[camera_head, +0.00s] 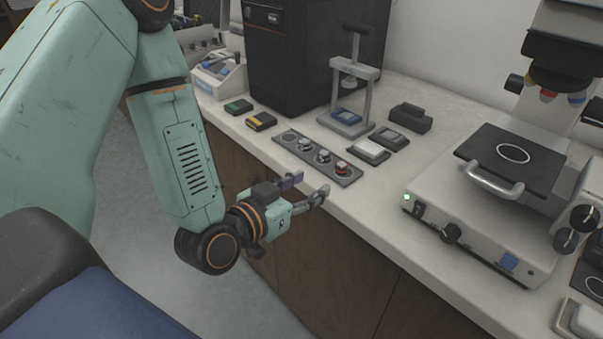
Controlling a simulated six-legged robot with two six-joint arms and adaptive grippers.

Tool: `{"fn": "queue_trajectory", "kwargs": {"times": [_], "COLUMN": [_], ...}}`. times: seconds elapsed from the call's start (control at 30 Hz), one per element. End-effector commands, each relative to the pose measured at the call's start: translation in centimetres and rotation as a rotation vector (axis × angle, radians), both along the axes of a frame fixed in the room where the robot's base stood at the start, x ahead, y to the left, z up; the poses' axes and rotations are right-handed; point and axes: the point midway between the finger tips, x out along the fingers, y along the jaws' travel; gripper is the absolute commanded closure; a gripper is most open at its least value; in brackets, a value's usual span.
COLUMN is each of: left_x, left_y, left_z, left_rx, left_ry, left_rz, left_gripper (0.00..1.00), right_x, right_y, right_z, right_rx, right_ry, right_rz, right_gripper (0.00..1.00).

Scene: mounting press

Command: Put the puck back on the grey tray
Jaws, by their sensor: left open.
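The dark grey tray (349,178) lies along the front of the white counter. Three small round pucks stand in a row on it: one at the left (304,145), one in the middle (322,156), and a red-based one (341,168) at the right. The tray's leftmost round place shows no puck. The grey mounting press (364,75) stands behind the tray, with a blue pad on its base; no separate puck can be made out there. My left gripper (311,185) is open and empty, in front of the tray by the counter's front edge. My right gripper is out of view.
Green (238,106) and yellow-marked (260,121) boxes lie left of the tray. A white-topped box (369,152) and dark boxes lie right of it. A black cabinet (290,55) stands behind.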

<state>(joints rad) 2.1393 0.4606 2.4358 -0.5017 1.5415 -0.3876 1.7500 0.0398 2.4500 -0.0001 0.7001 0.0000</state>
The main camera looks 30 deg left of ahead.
Motion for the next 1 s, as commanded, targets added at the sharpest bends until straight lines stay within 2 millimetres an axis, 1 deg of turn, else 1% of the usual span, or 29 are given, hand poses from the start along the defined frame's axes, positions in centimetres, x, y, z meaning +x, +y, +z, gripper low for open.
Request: {"fn": "queue_trajectory", "kwargs": {"times": [0.13,0.2,0.27,0.33,0.37,0.4,0.43,0.47,0.5,0.57,0.6,0.7,0.8,0.9,1.0], "left_x": [-0.1,-0.3,-0.9,-2.5,-3.5,-5.3,-6.9,-8.7,-11.1,-14.9,-17.4,-22.9,-26.4,-28.0,-28.3], "left_y": [0.0,-0.1,-0.4,-0.9,-1.2,-1.5,-1.6,-1.7,-1.7,-1.5,-1.4,-0.9,-0.5,-0.4,-0.3], "left_z": [0.0,-0.6,-2.2,-5.6,-7.4,-10.1,-12.1,-14.0,-16.3,-19.1,-20.5,-22.8,-23.7,-23.9,-24.0], "left_rx": [-0.001,0.001,0.005,0.011,0.015,0.021,0.025,0.030,0.037,0.048,0.056,0.077,0.091,0.098,0.098], "left_ry": [0.000,0.020,0.082,0.216,0.292,0.405,0.496,0.587,0.705,0.872,0.973,1.180,1.308,1.365,1.375], "left_rz": [0.000,-0.002,-0.009,-0.018,-0.021,-0.020,-0.016,-0.009,0.004,0.033,0.057,0.115,0.165,0.189,0.194], "left_gripper": [0.51,0.51,0.51,0.51,0.51,0.51,0.51,0.51,0.51,0.51,0.51,0.51,0.51,0.51,0.51], "right_x": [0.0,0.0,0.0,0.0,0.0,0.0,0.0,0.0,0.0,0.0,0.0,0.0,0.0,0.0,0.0], "right_y": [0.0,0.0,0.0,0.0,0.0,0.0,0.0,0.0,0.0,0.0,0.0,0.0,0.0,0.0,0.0], "right_z": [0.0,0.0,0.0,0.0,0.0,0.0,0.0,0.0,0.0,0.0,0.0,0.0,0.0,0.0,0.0], "right_rx": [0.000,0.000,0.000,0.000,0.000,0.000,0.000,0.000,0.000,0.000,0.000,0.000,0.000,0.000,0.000], "right_ry": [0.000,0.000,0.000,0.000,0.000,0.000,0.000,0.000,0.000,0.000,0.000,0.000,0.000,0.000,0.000], "right_rz": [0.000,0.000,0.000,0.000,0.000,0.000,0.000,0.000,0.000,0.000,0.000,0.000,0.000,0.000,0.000], "right_gripper": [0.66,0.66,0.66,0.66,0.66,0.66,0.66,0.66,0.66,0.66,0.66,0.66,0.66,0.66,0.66]}}
